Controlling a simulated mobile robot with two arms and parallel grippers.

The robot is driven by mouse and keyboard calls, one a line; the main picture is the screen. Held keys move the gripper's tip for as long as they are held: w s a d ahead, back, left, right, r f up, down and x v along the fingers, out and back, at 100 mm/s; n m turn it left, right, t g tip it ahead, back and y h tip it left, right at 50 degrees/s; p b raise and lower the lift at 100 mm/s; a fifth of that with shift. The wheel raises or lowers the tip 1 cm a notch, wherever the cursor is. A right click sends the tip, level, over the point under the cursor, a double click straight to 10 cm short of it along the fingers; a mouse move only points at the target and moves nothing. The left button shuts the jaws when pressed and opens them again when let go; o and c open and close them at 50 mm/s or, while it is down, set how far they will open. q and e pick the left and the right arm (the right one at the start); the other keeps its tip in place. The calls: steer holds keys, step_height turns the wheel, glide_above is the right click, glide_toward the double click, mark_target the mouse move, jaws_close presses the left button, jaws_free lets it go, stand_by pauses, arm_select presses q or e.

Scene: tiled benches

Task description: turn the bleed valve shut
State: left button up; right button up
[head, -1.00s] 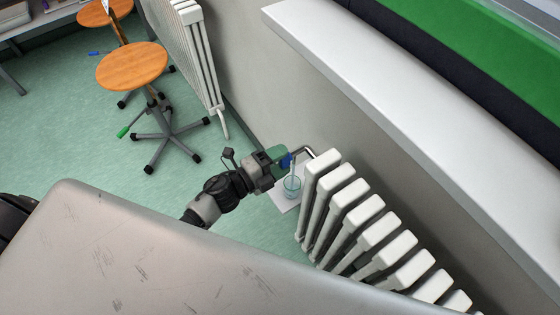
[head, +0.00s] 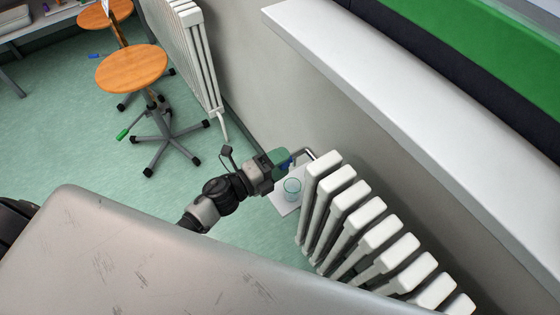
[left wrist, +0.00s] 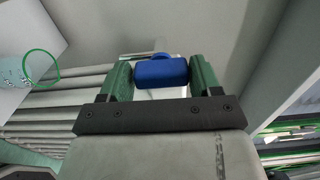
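The bleed valve's small blue handle (head: 285,163) is at the end of a grey pipe (head: 306,152) by the near radiator's top corner. My left gripper (head: 277,160), with green fingers, reaches it from the left. In the left wrist view the blue handle (left wrist: 161,71) fills the gap between the two green fingers (left wrist: 162,80), which appear to touch both its ends. A clear beaker (head: 292,189) stands below the valve on a white board (head: 281,204). My right gripper is not in view.
The white ribbed radiator (head: 327,171) stands just right of the valve, under a pale sill (head: 400,110). Another radiator (head: 188,55) is further back along the wall. A stool (head: 132,68) stands on the open green floor at left.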

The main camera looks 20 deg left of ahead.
arm_select(q)
steer(key=o, duration=0.3)
steer(key=b+v, duration=0.1)
steer(key=v, duration=0.9)
steer(key=shift+s+a, duration=0.3)
